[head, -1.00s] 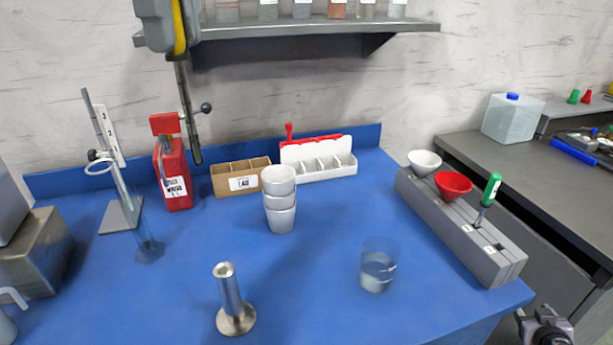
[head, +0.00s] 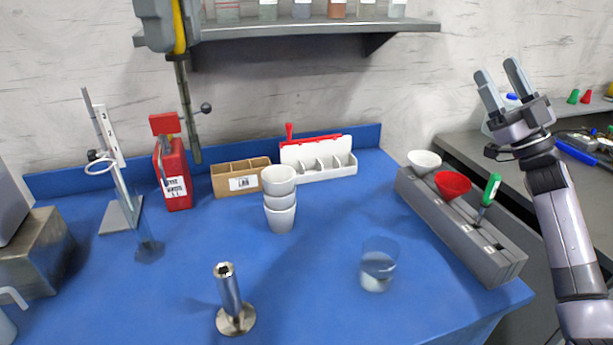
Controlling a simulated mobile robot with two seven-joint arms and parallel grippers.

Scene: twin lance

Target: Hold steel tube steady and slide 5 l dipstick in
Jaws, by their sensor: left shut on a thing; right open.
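The steel tube (head: 230,295) stands on a round flanged foot on the blue bench, near the front and left of centre. Its open top faces up. A green-handled stick (head: 491,188) stands in a slot of the long grey rack (head: 470,232) at the right; I cannot read any mark on it to tell whether it is the 5 l dipstick. My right gripper (head: 497,70) is raised above and behind the rack, open and empty, fingers pointing up and left. It is well apart from the stick and the tube. My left gripper is not in view.
White (head: 424,160) and red funnels (head: 452,184) sit in the rack. A clear beaker (head: 378,268) stands between tube and rack. Stacked white cups (head: 279,200), a cardboard box (head: 240,178) and a red can (head: 174,180) stand behind. The bench around the tube is clear.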

